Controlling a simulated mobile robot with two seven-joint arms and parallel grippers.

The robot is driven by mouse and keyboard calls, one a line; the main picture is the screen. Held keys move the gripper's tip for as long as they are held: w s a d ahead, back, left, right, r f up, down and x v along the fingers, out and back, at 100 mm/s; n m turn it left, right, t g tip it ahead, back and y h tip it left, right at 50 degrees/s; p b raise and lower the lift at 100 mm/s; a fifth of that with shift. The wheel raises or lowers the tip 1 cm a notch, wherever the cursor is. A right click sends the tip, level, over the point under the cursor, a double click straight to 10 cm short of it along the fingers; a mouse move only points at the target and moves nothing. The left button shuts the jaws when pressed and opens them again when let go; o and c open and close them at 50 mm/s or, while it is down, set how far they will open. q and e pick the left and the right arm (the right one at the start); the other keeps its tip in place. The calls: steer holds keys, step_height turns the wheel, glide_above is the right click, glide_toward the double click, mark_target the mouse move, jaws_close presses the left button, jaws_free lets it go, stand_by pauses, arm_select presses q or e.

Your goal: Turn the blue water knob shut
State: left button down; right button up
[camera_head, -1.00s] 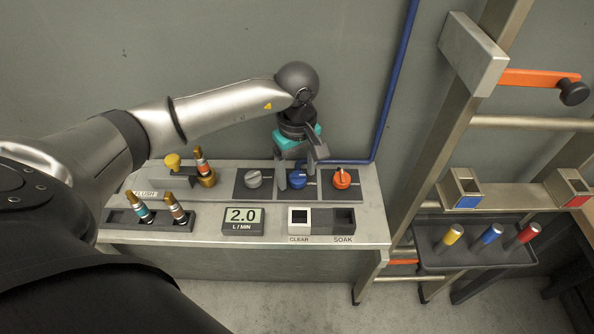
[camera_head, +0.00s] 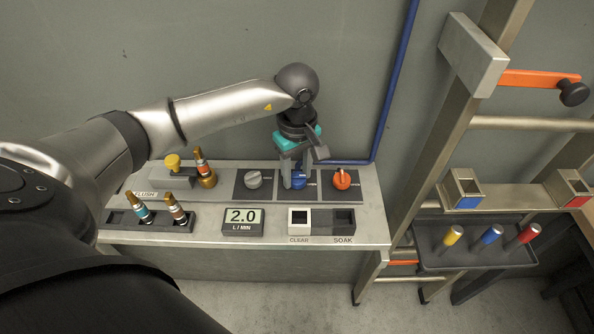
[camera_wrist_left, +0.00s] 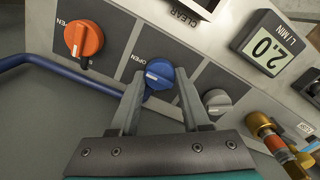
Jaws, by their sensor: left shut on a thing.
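The blue water knob (camera_head: 298,180) sits on a dark square plate in the middle of the panel, and it also shows in the left wrist view (camera_wrist_left: 160,73). A white mark is on its face, with an OPEN label beside it. My left gripper (camera_head: 296,180) reaches down from above and is shut on the blue knob. In the left wrist view its two fingers (camera_wrist_left: 165,82) stand on either side of the knob. In the head view the fingers hide part of the knob. My right gripper is not in view.
A grey knob (camera_head: 253,179) and an orange knob (camera_head: 342,179) flank the blue one closely. A display (camera_head: 243,216) reads 2.0 L/MIN. Hose fittings (camera_head: 205,172) stand at the left. A blue pipe (camera_head: 392,90) runs up the wall. A rack (camera_head: 475,100) stands at the right.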

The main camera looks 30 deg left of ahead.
arm_select(q)
steer(key=shift+n, duration=0.3)
steer(key=n, duration=0.4)
steer(key=shift+b, duration=0.4)
steer(key=n, duration=0.4)
steer(key=shift+n, duration=0.4)
steer(key=n, duration=0.4)
steer(key=shift+s+n, duration=0.1)
steer(key=shift+n, duration=2.1)
steer(key=shift+c, duration=1.9)
jaws_free()
steer(key=shift+r, duration=0.1)
